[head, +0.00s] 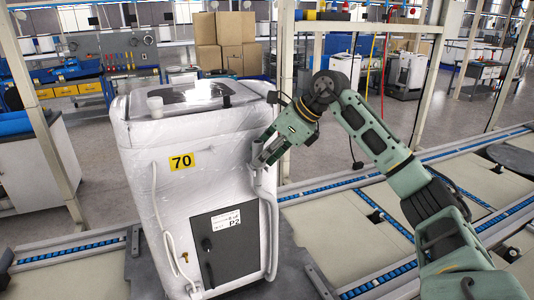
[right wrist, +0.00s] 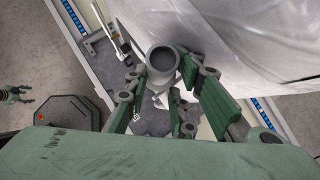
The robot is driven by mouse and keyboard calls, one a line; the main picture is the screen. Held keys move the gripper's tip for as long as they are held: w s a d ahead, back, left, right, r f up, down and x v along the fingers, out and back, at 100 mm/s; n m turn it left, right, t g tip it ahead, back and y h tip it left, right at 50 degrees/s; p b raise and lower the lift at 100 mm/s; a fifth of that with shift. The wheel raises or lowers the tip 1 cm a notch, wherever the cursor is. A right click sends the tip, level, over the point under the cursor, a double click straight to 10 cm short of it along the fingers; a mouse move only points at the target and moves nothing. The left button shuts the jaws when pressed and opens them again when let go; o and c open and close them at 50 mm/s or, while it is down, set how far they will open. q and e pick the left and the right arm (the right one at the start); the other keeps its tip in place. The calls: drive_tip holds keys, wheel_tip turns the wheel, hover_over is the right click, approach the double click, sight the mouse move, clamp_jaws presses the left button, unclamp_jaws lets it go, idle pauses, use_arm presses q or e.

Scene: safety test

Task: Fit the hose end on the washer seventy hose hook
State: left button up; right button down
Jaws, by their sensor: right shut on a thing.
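The washer (head: 188,140), wrapped in clear film and marked 70 on a yellow label, stands in the middle of the head view. My right gripper (head: 262,158) is at its upper right side. In the right wrist view the right gripper (right wrist: 172,92) is shut on the grey hose end (right wrist: 162,60), whose round opening faces the camera. A pale hose (head: 268,205) runs down the washer's right edge below the gripper. I cannot clearly make out the hose hook. My left gripper (right wrist: 17,94) shows small at the left of the wrist view, fingers apart, away from the washer.
Another white hose (head: 162,215) hangs on the washer's front, left of a dark panel (head: 225,245) marked P2. Roller tracks (head: 350,180) with blue rollers run beside the washer. A pale post (head: 285,90) stands behind it. Cardboard boxes (head: 225,42) are stacked further back.

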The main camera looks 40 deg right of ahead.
drive_tip(key=shift+w+d+f, duration=0.1)
drive_tip(key=shift+f, duration=0.3)
drive_tip(key=c, duration=1.9)
unclamp_jaws()
drive_tip(key=o, duration=0.5)
drive_tip(key=shift+w+f, duration=0.15)
drive_tip(key=shift+w, duration=0.3)
drive_tip(key=shift+s+d+r, duration=0.1)
drive_tip(key=shift+d+r, duration=0.1)
drive_tip(key=shift+r, duration=0.3)
drive_tip(key=v, duration=1.1)
drive_tip(key=shift+s, duration=0.1)
